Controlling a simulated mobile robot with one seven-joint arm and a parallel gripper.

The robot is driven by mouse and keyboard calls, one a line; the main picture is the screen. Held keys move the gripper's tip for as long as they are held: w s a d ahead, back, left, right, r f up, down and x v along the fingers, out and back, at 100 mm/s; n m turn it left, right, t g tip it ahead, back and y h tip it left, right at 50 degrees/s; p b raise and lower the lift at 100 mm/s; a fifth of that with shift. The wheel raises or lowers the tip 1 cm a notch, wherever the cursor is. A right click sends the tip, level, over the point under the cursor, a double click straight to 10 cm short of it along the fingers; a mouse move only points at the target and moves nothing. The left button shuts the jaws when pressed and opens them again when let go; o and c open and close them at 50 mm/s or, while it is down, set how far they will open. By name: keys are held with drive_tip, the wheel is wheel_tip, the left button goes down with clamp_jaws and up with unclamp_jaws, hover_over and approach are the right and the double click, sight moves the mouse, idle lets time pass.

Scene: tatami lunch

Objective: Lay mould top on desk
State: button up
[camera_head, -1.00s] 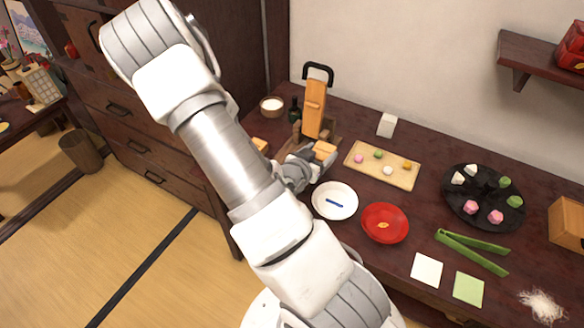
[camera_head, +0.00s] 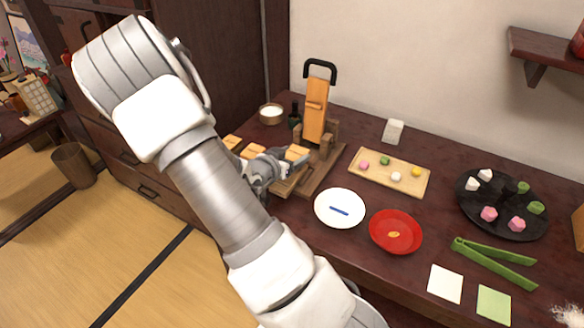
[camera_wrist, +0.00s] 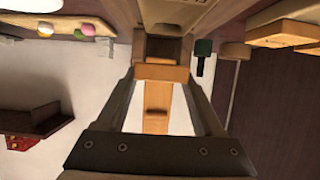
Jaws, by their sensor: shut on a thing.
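My gripper (camera_head: 284,165) is shut on a light-wood block, the mould top (camera_head: 297,153), beside the front left of the wooden press. In the wrist view the mould top (camera_wrist: 162,72) shows between the two fingertips (camera_wrist: 160,82). The desk (camera_head: 345,265) is dark red-brown wood. The press base (camera_head: 322,176) lies below and to the right of the gripper. Part of the base is hidden by the gripper. I cannot tell the exact gap between the block and what is below it.
Two wooden pieces (camera_head: 253,152) (camera_head: 231,141) lie left of the press. The press's upright lever (camera_head: 316,108) with a black handle stands behind. A white plate (camera_head: 330,220), a red dish (camera_head: 395,245) and a sweets tray (camera_head: 410,185) are to the right.

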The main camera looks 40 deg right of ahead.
drive_tip(key=shift+w+f, duration=0.2)
drive_tip(key=shift+f, duration=0.05)
drive_tip(key=shift+f+b, duration=0.55)
drive_tip(key=shift+f, duration=1.15)
drive_tip(key=shift+f, duration=0.2)
drive_tip(key=o, duration=1.3)
